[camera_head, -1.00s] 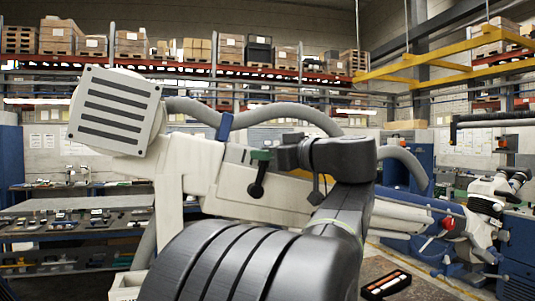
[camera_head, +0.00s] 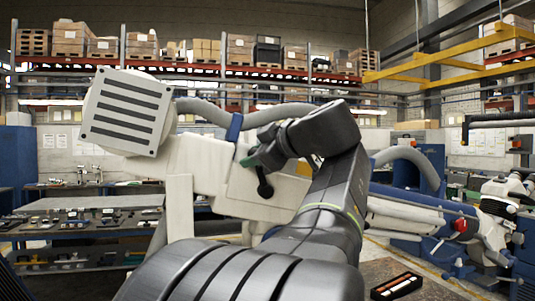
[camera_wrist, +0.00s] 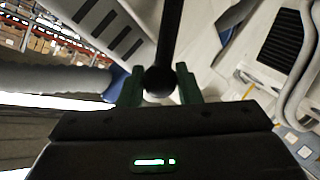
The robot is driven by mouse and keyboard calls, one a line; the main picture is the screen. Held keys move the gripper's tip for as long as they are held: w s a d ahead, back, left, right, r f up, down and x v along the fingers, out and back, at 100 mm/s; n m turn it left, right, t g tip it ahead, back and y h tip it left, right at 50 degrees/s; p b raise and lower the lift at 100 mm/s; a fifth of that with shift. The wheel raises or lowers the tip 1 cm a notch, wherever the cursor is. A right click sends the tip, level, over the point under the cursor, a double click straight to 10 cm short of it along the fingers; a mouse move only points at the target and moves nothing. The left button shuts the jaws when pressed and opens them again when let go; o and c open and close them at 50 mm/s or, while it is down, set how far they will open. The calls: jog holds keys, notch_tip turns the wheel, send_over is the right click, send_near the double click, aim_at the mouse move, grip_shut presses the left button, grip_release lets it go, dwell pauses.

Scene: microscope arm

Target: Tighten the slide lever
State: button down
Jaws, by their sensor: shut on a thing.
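The slide lever is a black rod with a ball knob (camera_wrist: 159,80), on the cream microscope arm. In the wrist view the knob sits between the two green fingertips of my gripper (camera_wrist: 159,88), and the rod runs up from it. My gripper is shut on the knob. In the head view, the black lever (camera_head: 264,183) shows against the cream arm (camera_head: 200,160), just below the green fingertip of my gripper (camera_head: 250,158). My wrist hides part of the grip there.
A cream head with dark slots (camera_head: 128,112) rises at the left, with a grey hose (camera_head: 290,112) behind my wrist. A bench with small parts (camera_head: 80,222) stands at left. A blue post (camera_head: 410,200) with a red knob (camera_head: 460,225) lies at right.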

jog(key=shift+s+a+f+n+h, duration=0.2)
jog(key=shift+a+f+n+h, duration=0.15)
jog(key=shift+a+n, duration=0.2)
jog(key=shift+s+a+f+n+h, duration=0.2)
jog(key=shift+a+n+h, duration=0.25)
jog(key=shift+a, duration=0.1)
jog(key=shift+s+a+f+n+h, duration=0.1)
jog(key=shift+a+f+n+h, duration=0.4)
jog(key=shift+n, duration=0.1)
jog(key=c, duration=1.1)
grip_release()
jog(key=shift+s, duration=0.1)
jog(key=b+v, duration=0.1)
jog(key=v, duration=1.2)
jog(key=shift+s+d+r, duration=0.2)
jog(key=shift+d, duration=0.05)
jog(key=shift+w, duration=0.1)
